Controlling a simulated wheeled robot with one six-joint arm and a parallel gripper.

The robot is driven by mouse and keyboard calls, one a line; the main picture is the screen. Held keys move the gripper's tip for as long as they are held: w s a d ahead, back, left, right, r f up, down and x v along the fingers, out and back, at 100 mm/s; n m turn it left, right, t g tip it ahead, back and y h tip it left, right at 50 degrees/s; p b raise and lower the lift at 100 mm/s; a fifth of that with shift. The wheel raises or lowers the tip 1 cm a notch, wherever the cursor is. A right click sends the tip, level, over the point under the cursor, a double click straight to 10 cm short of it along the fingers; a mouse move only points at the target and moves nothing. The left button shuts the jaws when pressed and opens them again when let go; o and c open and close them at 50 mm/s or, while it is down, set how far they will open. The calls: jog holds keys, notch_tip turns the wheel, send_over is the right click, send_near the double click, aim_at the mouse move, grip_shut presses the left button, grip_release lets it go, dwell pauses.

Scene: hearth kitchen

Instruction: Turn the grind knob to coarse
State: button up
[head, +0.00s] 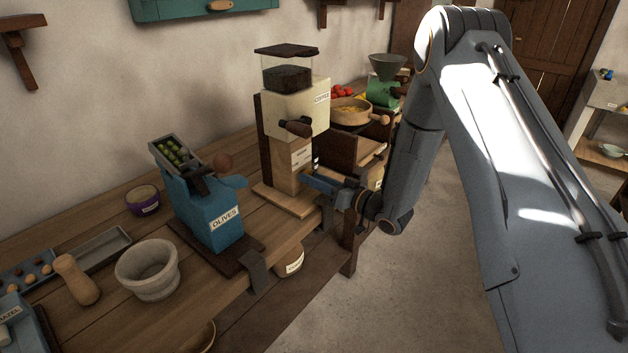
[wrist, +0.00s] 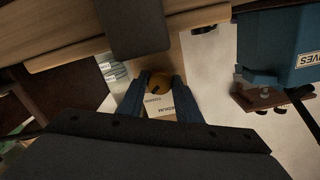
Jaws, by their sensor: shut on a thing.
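The coffee grinder (head: 297,106) is a cream box on a wooden stand, with a clear hopper of dark beans on top and a dark crank on its front. In the head view my gripper (head: 310,176) reaches in from the right to the lower wooden front of the grinder, and the arm hides part of it. In the wrist view the grind knob (wrist: 160,82) is a round amber-brown knob with a dark mark. My gripper (wrist: 157,92) is shut on it, one blue finger on each side. A label below it (wrist: 162,103) shows "MEDIUM" and other small print.
A blue olive device (head: 212,208) stands left of the grinder, clamped to the wooden bench. A stone mortar (head: 148,270) is at the front left. The floor to the right is clear.

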jog(key=shift+m, duration=0.7)
jog(key=shift+c, duration=0.2)
jog(key=o, duration=1.1)
jog(key=shift+b+v, duration=0.9)
jog(key=shift+v, duration=3.05)
